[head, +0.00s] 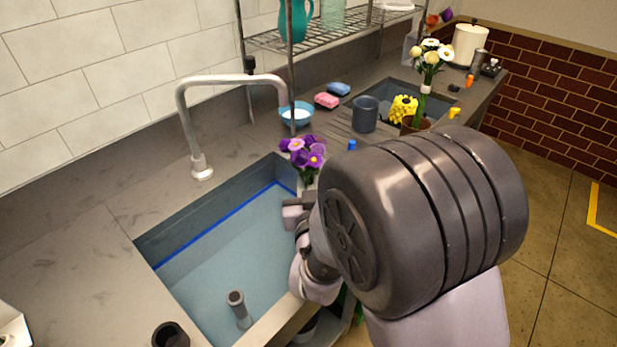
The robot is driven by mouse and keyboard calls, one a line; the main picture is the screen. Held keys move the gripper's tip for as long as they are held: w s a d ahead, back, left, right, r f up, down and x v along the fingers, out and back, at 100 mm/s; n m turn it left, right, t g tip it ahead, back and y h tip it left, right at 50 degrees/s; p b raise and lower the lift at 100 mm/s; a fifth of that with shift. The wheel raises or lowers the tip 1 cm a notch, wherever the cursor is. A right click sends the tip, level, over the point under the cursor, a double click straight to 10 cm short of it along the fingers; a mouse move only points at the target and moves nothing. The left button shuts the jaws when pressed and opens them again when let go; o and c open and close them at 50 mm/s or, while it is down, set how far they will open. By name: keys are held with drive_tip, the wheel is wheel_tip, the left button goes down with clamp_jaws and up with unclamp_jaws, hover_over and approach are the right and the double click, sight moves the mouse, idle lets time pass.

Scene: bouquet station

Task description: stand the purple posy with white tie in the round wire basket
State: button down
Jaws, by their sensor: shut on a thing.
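The purple posy (303,153) shows its purple and pale lilac blooms upright, over the right back edge of the water-filled sink. My gripper (298,208) is just below the blooms, at the sink's right side, partly hidden by my own wrist. It is shut on the posy's stems, though the grip itself is hard to see. The white tie cannot be made out. I cannot see a round wire basket; my arm covers much of the counter to the right.
The sink (215,270) has a standing pipe (238,305). A curved tap (200,130) rises behind it. A dark grey cup (365,114), a blue-white bowl (296,113), yellow flowers (403,108) and white flowers (430,62) stand further back. A wire shelf (335,38) overhangs the counter.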

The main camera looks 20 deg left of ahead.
sight(310, 188)
drive_tip(key=shift+f, duration=0.15)
drive_tip(key=c, duration=1.7)
unclamp_jaws()
drive_tip(key=shift+f, duration=0.15)
drive_tip(key=o, duration=1.1)
drive_tip(key=shift+o, duration=0.2)
drive_tip(key=shift+s, duration=0.1)
drive_tip(key=v, duration=0.5)
drive_tip(key=shift+d+f, duration=0.2)
drive_tip(key=shift+f, duration=0.1)
